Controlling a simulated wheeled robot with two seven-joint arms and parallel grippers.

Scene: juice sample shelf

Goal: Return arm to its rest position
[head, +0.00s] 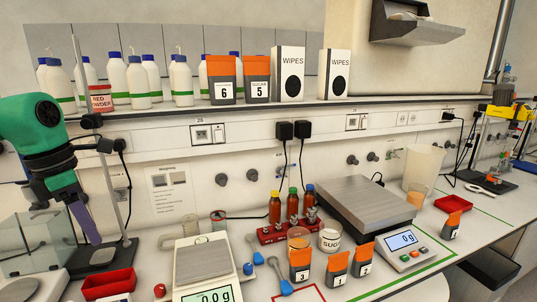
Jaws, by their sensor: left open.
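My left arm reaches in at the far left of the head view, with its gripper (80,218) pointing down. The gripper is open and holds nothing that I can see; one purple finger shows clearly. It hangs beside a metal stand on the left of the bench, well apart from the juice samples. Orange-and-black sample containers stand at the front right, numbered 3 (299,266), 1 (338,269) and 2 (363,265). Another (451,225) stands right of the large scale. Containers 6 (221,79) and 5 (257,79) stand on the shelf. My right gripper is out of view.
A glass-walled balance (30,245) and a red tray (109,284) lie near the left gripper. A small scale (203,262), a red rack (287,231) of bottles and a large scale (366,212) fill the middle. White bottles and wipes boxes line the shelf (330,101).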

